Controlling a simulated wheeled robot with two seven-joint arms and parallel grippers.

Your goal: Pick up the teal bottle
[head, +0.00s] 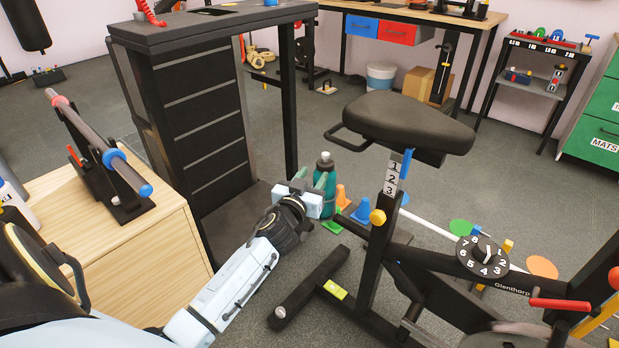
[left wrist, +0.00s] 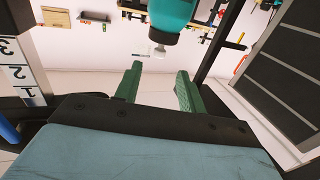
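The teal bottle (head: 326,172) with a light cap stands upright on the floor, between the dark drawer unit and the exercise bike. My left gripper (head: 311,177) is just in front of it in the head view and hides part of its body. In the left wrist view the picture is upside down, and the bottle (left wrist: 176,10) shows at the top edge, beyond the fingertips. The green fingers of my left gripper (left wrist: 160,78) are spread apart with nothing between them. My right gripper is not in view.
The bike's saddle (head: 403,122) and frame stand close on the right of my left gripper. The dark drawer unit (head: 205,120) with its desk is on the left. Orange cones (head: 341,197) and flat coloured markers stand close to the bottle. A wooden cabinet (head: 130,240) is nearer left.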

